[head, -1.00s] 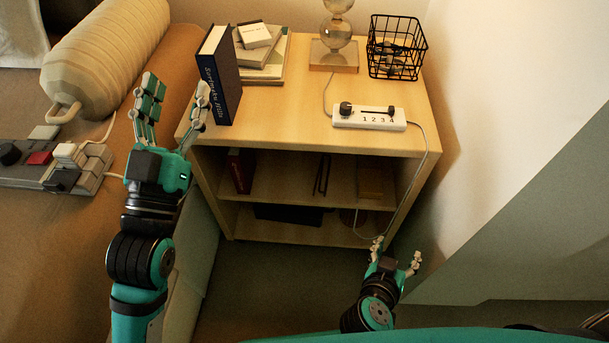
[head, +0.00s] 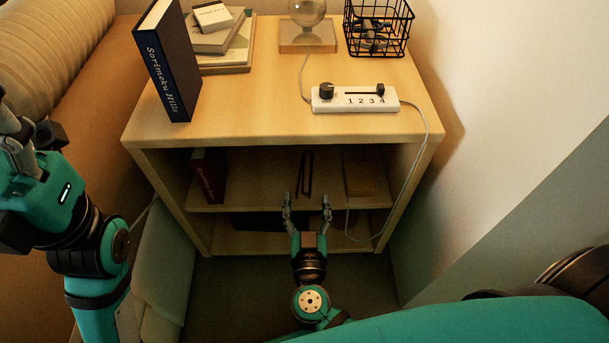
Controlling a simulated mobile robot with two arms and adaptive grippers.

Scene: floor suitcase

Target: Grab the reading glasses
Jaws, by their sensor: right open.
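A thin dark folded frame (head: 305,174), which looks like the reading glasses, lies on the inner shelf of the wooden cabinet. It is small and in shadow. My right gripper (head: 307,208) is open and empty in front of the cabinet, its fingers pointing towards the shelf. In the picture its fingertips sit just below the glasses, one to each side, apart from them. My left gripper (head: 22,150) is at the left edge, beside the cabinet, partly cut off by the frame.
The cabinet top (head: 255,115) holds an upright dark book (head: 170,65), stacked books, a lamp base (head: 307,38), a wire basket (head: 378,25) and a white switch box (head: 355,98). Its cable hangs past the cabinet's right front. A red book (head: 209,175) and small box (head: 359,179) flank the glasses.

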